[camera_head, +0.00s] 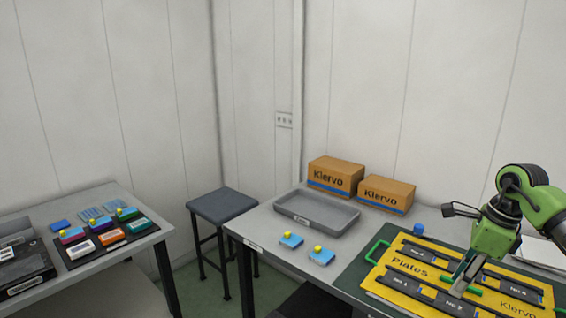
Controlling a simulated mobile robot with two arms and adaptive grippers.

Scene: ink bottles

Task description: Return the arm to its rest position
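My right arm, green and black, comes in from the right edge. Its gripper (466,280) points down over the yellow "Plates" board (408,265), near the dark strip in its front part. The fingers look small and overlap, so I cannot tell whether they are open or shut, or whether they touch anything. My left arm and gripper are not in view.
The board lies on a dark green mat (352,281). A blue bottle or cap (418,229) stands behind it. A grey tray (316,214), cartons (335,176) and blue packs (291,240) share the table. A stool (222,206) and left table (75,278) stand apart.

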